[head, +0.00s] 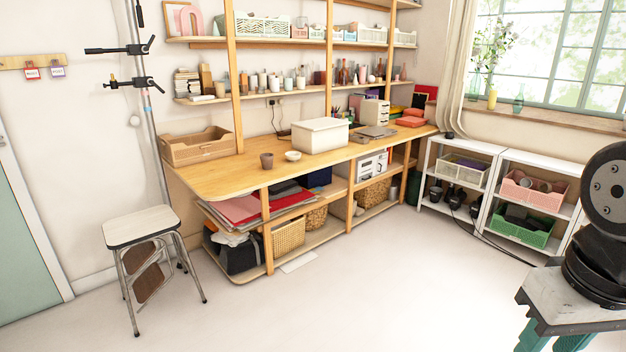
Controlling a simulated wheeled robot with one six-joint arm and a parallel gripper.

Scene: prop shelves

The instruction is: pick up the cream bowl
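The cream bowl (293,156) is small and sits upright on the wooden counter (224,179), near its front edge. A brown cup (267,161) stands just left of it. A large cream box with a lid (320,135) stands behind it to the right. The bowl's near side is in plain view and nothing covers it. My gripper is not in view. Only a dark part of my arm shows at the right edge, far from the counter.
A wooden crate (197,146) sits at the counter's left end. A white-topped stool (139,226) stands on the floor at left. White shelves with baskets (461,168) stand at right. The floor (350,285) in front of the counter is clear.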

